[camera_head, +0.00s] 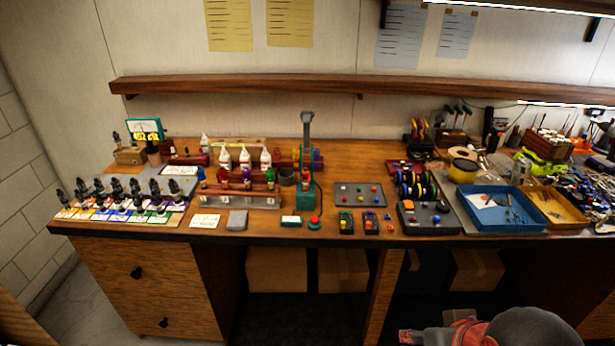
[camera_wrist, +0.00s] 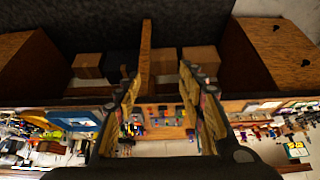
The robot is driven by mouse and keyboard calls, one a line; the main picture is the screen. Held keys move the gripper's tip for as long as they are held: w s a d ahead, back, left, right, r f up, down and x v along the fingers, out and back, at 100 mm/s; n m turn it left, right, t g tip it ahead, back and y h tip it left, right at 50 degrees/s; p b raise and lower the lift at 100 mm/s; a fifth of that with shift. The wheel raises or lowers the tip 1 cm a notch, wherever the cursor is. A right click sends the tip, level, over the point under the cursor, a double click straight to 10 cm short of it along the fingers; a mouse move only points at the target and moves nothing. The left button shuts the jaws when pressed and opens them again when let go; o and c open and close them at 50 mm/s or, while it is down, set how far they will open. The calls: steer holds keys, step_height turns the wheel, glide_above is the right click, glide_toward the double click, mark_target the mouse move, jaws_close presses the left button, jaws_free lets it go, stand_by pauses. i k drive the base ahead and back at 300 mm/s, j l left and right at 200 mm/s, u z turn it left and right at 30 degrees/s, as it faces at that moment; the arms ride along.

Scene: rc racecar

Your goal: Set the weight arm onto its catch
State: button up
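A teal upright device (camera_head: 306,180) stands on the workbench at the middle, near its front half. A grey arm with a blunt head (camera_head: 307,118) rises above it and looks upright; this may be the weight arm, but I cannot tell for sure. The catch is too small to make out. My gripper (camera_wrist: 160,78) is open and empty in the wrist view, its two fingers spread apart. The bench shows upside down between and beyond the fingers. Part of my arm shows at the bottom right of the head view, in front of and well below the bench top.
A wooden shelf (camera_head: 240,84) runs along the wall above the bench. White bottles (camera_head: 245,160) stand left of the device. A red button (camera_head: 314,219) lies in front of it. A dark plate with knobs (camera_head: 362,195) and a blue tray (camera_head: 503,208) lie right. Cardboard boxes (camera_head: 276,270) sit below.

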mark_target(306, 117)
steer(key=i+j, duration=0.15)
steer(key=i, duration=1.7)
steer(key=k+j+u, duration=0.05)
steer(key=j, duration=0.05)
